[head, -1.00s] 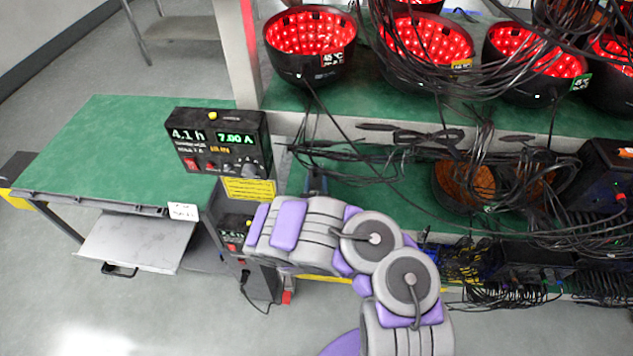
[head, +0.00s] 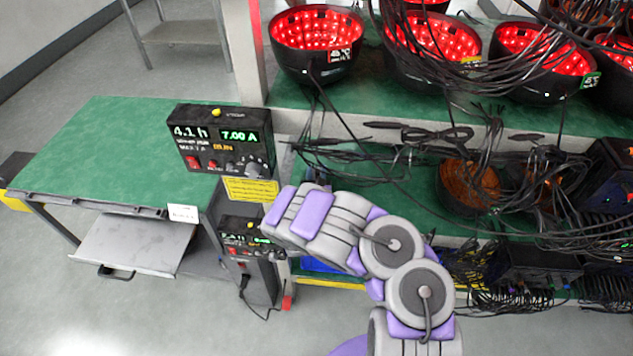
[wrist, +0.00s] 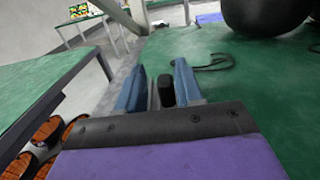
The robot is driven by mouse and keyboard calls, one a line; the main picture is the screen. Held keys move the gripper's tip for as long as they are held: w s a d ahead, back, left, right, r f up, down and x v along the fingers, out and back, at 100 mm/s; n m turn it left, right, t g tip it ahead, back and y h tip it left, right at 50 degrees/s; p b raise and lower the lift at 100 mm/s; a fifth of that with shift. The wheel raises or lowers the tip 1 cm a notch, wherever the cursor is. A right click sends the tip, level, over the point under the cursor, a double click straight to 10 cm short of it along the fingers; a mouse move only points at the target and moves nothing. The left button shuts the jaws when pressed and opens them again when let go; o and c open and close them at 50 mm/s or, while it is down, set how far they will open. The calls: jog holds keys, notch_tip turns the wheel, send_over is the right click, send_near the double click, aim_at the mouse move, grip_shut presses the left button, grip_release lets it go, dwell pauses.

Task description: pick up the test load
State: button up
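In the wrist view, my gripper (wrist: 157,88) shows two blue fingers, spread apart. A small black upright block (wrist: 166,90) shows between them, closer to the right finger. I cannot tell whether it touches a finger, or whether it is the test load. Green shelf surface lies beyond the fingers. In the head view my arm reaches toward the lower green shelf of the rack, and its own links hide the gripper and whatever is by it.
A black meter box (head: 222,140) reading 4.1 h and 7.00 A stands by the rack post. A green-topped table (head: 110,150) is at left. Red-lit bowls (head: 318,45) line the upper shelf. Black cables (head: 345,160) hang over the lower shelf. A dark bowl (wrist: 265,14) is ahead in the wrist view.

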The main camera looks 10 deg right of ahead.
jog(key=shift+c, duration=0.7)
jog(key=shift+d, duration=0.35)
grip_shut()
jog(key=shift+a+r, duration=0.1)
jog(key=shift+a, duration=0.15)
